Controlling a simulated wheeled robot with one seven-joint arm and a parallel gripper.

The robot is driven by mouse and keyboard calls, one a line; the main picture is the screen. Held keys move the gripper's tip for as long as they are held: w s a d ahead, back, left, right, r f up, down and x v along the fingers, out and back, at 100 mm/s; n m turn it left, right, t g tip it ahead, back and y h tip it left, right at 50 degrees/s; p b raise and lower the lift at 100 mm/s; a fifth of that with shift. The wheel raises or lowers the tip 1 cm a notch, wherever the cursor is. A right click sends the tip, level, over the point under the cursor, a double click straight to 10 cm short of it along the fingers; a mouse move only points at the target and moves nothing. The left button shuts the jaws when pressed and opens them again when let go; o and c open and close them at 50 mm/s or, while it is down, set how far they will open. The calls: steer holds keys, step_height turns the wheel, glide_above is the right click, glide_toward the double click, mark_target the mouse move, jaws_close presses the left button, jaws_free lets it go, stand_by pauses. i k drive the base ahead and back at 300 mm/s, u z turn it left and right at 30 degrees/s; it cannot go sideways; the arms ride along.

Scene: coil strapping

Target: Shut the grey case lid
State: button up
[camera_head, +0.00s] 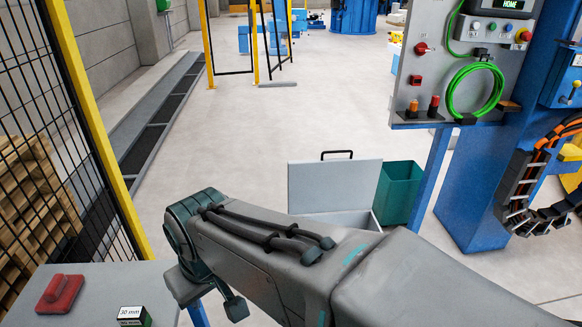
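The grey case (368,219) stands beyond my arm in the middle of the view. Its lid (334,187) stands up, open, with a black handle (337,153) on its top edge. My arm crosses in front of the case and hides most of its lower part and what it rests on. The arm reaches from the lower right to a dark green joint left of the case. A small dark green end piece hangs below that joint; I cannot make out the fingers or whether they are open. Nothing of my arm visibly touches the lid.
A green bin (399,191) stands close to the case's right. A blue post and control panel (466,60) with a green cable are at the right. A grey table (92,277) with a red block (60,294) and a small "30 mm" box (133,316) is lower left, beside a yellow-framed mesh fence (95,125).

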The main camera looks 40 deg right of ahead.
mark_target(347, 184)
steer(key=z, duration=2.5)
steer(key=i, duration=1.25)
steer(key=u, duration=0.75)
